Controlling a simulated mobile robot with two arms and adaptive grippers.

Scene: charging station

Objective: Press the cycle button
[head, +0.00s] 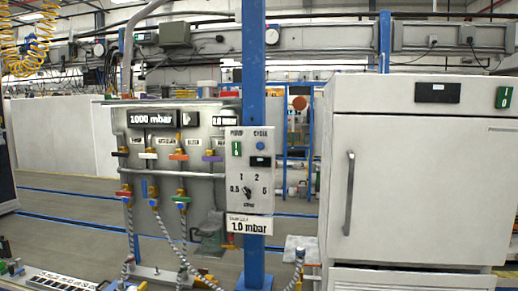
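The cycle button (260,146) is a small round blue button under a label that appears to read "CYCLE". It sits at the upper right of a grey control panel (240,205) mounted on a blue post (254,60). Left of it, under the "PUMP" label, is a green rocker switch (237,149). Just below the button is a small black window (260,161), and lower down is a dial (247,190) with numbers around it. Nothing covers the button. Neither of my grippers can be made out in the head view.
A white cabinet (420,190) with a vertical handle (348,193) stands close on the right. Behind and left is a valve board (205,130) with coloured handles and braided hoses (170,245). A display (249,225) below the panel reads 1.0 mbar. A yellow coiled hose (30,45) hangs upper left.

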